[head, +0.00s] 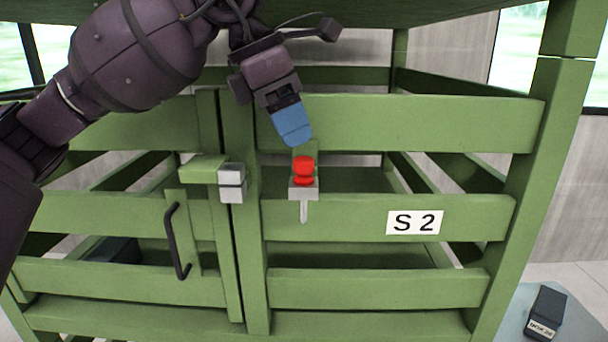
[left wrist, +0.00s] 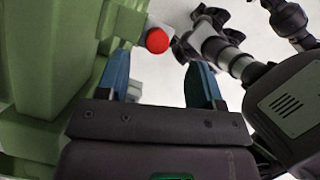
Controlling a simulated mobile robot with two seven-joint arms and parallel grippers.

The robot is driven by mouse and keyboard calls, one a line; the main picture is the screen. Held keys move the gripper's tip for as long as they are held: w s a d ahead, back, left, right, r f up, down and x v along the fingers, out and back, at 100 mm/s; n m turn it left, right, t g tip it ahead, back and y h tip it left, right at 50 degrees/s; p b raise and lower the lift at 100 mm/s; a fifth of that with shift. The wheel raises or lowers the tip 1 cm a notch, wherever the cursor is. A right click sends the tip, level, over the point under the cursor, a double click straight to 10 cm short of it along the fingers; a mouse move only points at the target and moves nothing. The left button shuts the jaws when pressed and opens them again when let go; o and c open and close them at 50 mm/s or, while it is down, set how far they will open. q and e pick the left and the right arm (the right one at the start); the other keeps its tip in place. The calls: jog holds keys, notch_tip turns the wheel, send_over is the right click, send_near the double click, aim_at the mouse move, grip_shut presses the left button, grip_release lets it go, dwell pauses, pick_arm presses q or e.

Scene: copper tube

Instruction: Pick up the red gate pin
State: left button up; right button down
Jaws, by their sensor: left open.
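The red gate pin (head: 303,171) stands upright in a grey bracket (head: 310,188) on the green gate's front rail, with its pale shaft (head: 304,211) showing below. My left gripper (head: 294,136) is just above the pin in the head view, with blue fingertips pointing down. In the left wrist view, the two blue fingers (left wrist: 160,82) are apart and the red knob (left wrist: 157,40) shows beyond their tips, nearer the left finger. Nothing is between the fingers. My right gripper is not seen in the head view; dark arm parts show in the left wrist view, but its jaws cannot be made out.
The green slatted crate (head: 400,123) has a white S 2 label (head: 413,222) right of the pin. A grey latch block (head: 232,182) and a dark handle (head: 176,242) are to the left. A dark box (head: 546,312) lies at the lower right.

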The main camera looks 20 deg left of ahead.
aim_at(304, 158)
pick_arm(q)
jog(key=shift+p+x, duration=0.7)
jog(key=shift+x, duration=2.25)
jog(key=shift+w, duration=0.1)
jog(key=shift+a, duration=0.1)
jog(key=shift+c, duration=0.2)
jog(key=c, duration=1)
